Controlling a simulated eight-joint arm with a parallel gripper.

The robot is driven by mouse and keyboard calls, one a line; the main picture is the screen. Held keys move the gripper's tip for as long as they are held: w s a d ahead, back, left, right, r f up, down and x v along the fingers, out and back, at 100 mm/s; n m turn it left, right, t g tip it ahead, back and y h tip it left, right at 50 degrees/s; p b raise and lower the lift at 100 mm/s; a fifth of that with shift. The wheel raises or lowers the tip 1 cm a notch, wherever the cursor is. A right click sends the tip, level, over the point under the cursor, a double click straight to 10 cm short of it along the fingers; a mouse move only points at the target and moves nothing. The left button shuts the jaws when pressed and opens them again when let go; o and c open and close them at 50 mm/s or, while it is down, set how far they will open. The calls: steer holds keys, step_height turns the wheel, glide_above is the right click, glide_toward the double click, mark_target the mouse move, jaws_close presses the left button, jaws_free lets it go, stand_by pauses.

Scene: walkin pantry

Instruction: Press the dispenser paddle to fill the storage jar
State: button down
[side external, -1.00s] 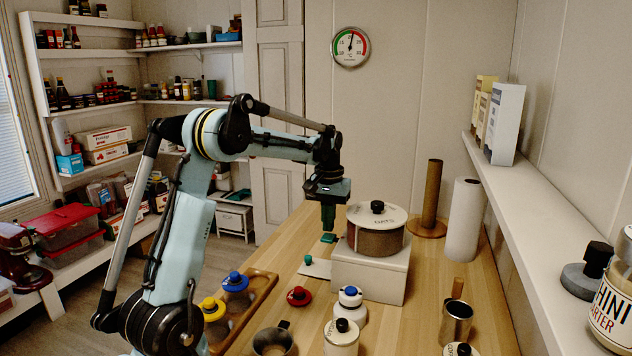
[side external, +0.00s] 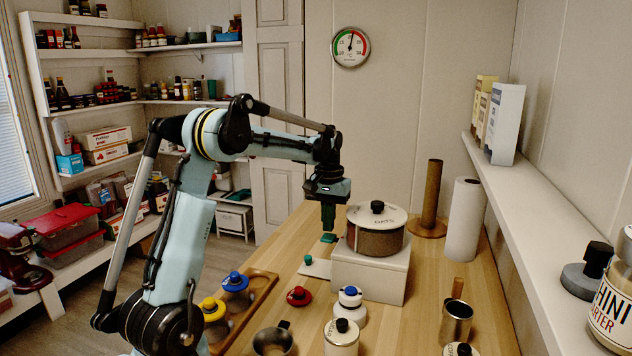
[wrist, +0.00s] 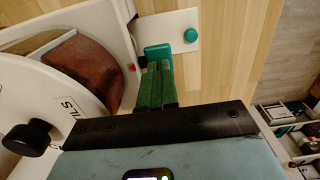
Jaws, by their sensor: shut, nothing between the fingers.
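The dispenser (side external: 375,239) is a round drum with a cream lid lettered OATS and a brown window, on a white box base (side external: 370,275). Its teal paddle (side external: 328,238) sticks out on the left side and also shows in the wrist view (wrist: 158,54). My gripper (side external: 328,229) points down with its green fingers shut and empty. In the wrist view the fingertips (wrist: 157,68) overlap the paddle's near edge; I cannot tell whether they touch it. A white plate (side external: 320,268) with a teal knob (side external: 308,259) lies below. I cannot tell which container is the storage jar.
Jars with yellow (side external: 212,305) and blue (side external: 235,281) lids stand on a wooden tray (side external: 263,290). A red-lidded jar (side external: 299,296), a white blue-topped jar (side external: 350,306) and metal cups (side external: 457,320) stand in front. A paper roll (side external: 464,220) stands right of the dispenser.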

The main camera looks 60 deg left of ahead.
steer(key=shift+f, duration=0.2)
stand_by(0.4)
steer(key=shift+f, duration=0.85)
stand_by(3.1)
steer(key=shift+r, duration=1.75)
